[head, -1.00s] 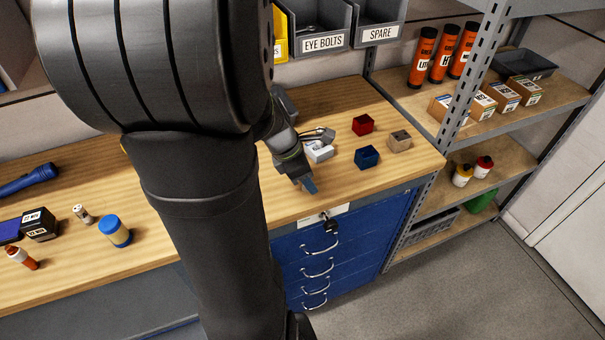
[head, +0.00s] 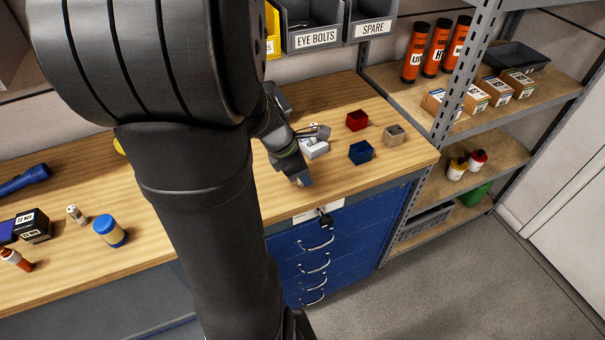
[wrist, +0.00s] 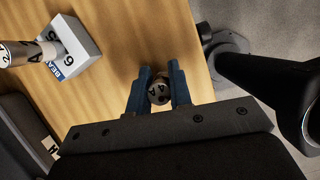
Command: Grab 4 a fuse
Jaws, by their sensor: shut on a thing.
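My gripper (wrist: 160,76) is shut on a small silver fuse marked 4 A (wrist: 159,93), held between its two blue fingers in the wrist view. In the head view my gripper (head: 304,181) is low over the wooden bench near its front edge; the fuse cannot be made out there. Another silver fuse (wrist: 20,54) shows at the left of the wrist view, by a white bearing box (wrist: 78,48). The box also shows in the head view (head: 314,150), just behind my gripper.
A blue bin (head: 361,154), a red bin (head: 357,121) and a tan block (head: 394,135) stand to the right on the bench. A blue-capped jar (head: 110,232) and a small cell-like cylinder (head: 76,215) stand at left. A drawer cabinet (head: 318,265) with a key is below.

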